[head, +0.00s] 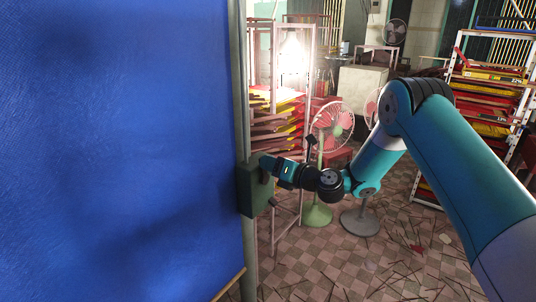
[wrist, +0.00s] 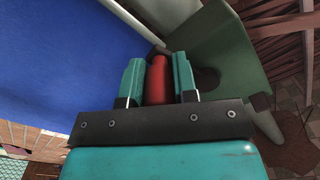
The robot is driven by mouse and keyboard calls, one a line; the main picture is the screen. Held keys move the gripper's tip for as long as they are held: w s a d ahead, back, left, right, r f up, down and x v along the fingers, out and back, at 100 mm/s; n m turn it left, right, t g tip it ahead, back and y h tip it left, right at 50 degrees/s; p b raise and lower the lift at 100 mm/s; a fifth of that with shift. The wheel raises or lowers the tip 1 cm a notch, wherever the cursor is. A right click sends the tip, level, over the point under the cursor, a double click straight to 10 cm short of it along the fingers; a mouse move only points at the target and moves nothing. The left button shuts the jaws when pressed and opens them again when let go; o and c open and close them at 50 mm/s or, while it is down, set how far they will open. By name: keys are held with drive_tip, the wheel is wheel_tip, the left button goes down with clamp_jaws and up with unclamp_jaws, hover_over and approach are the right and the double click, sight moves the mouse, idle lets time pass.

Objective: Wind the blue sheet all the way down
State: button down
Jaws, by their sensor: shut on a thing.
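The blue sheet (head: 115,140) hangs at the left of the head view and fills most of that side. It also shows at the upper left of the wrist view (wrist: 55,50). A slanted wooden bar (head: 229,284) shows at the sheet's lower right corner. A dark green winder box (head: 250,192) is fixed to the upright post (head: 243,90) beside the sheet; the box also shows in the wrist view (wrist: 225,55). My gripper (wrist: 158,82) is shut on a red crank handle (wrist: 157,78) at the box. In the head view my gripper (head: 268,165) hides the handle.
A green standing fan (head: 333,120) and a grey-based fan (head: 360,222) stand behind my arm. Racks of red and yellow trays stand behind the post (head: 275,125) and at the right (head: 490,100). Thin sticks litter the checkered floor (head: 400,250).

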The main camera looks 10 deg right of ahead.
drive_tip(key=shift+w+d+r+m+p, duration=0.1)
drive_tip(key=shift+w+d+m+p, duration=0.45)
drive_tip(key=shift+m+p, duration=0.4)
drive_tip(key=shift+s, duration=0.1)
drive_tip(key=c, duration=0.9)
unclamp_jaws()
drive_tip(key=shift+b+v, duration=8.75)
drive_tip(key=shift+b, duration=0.1)
